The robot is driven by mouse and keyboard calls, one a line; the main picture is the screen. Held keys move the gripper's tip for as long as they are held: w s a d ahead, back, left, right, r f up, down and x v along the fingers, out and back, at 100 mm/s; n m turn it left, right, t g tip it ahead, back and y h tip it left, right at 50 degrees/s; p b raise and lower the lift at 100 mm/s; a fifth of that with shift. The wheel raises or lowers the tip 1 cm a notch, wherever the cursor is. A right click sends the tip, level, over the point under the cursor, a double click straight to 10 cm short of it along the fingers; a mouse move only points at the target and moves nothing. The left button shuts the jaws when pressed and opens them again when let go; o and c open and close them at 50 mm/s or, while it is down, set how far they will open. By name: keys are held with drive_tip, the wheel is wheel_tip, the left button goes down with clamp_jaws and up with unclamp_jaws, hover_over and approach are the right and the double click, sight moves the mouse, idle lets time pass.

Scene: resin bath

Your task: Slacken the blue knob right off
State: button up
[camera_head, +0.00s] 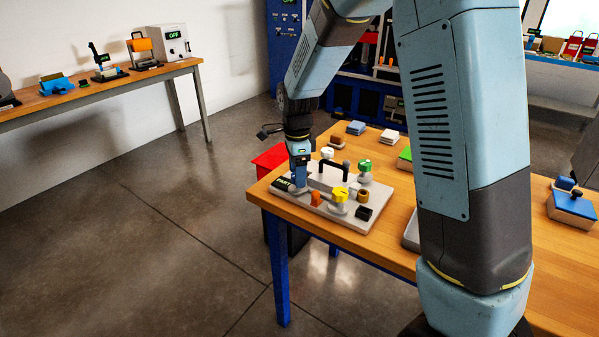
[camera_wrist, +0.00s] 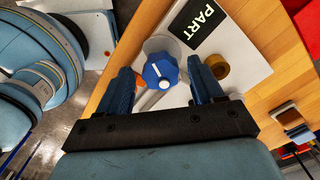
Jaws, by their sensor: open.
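The blue knob (camera_wrist: 161,70) shows in the wrist view on a round pale base, with a white line and a white dot on its top. My gripper (camera_wrist: 160,66) is open, with one finger on each side of the knob. A gap shows between the knob and each finger, and I cannot tell how deep the fingers reach around it. In the head view my gripper (camera_head: 299,184) is over the left part of the pale fixture board (camera_head: 344,226). The blue knob cannot be made out there behind my gripper.
A yellow knob (camera_head: 340,193), a green knob (camera_head: 364,167), a white knob (camera_head: 327,153), a dark handle and a brown ring (camera_head: 363,196) stand on the board. A black PART label (camera_wrist: 199,22) lies close to the blue knob. The wooden table's (camera_head: 378,252) front edge is near.

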drive_tip(key=shift+f, duration=0.2)
drive_tip(key=c, duration=1)
drive_tip(key=shift+d, duration=0.2)
drive_tip(key=shift+c, duration=0.3)
drive_tip(key=shift+a, duration=0.1)
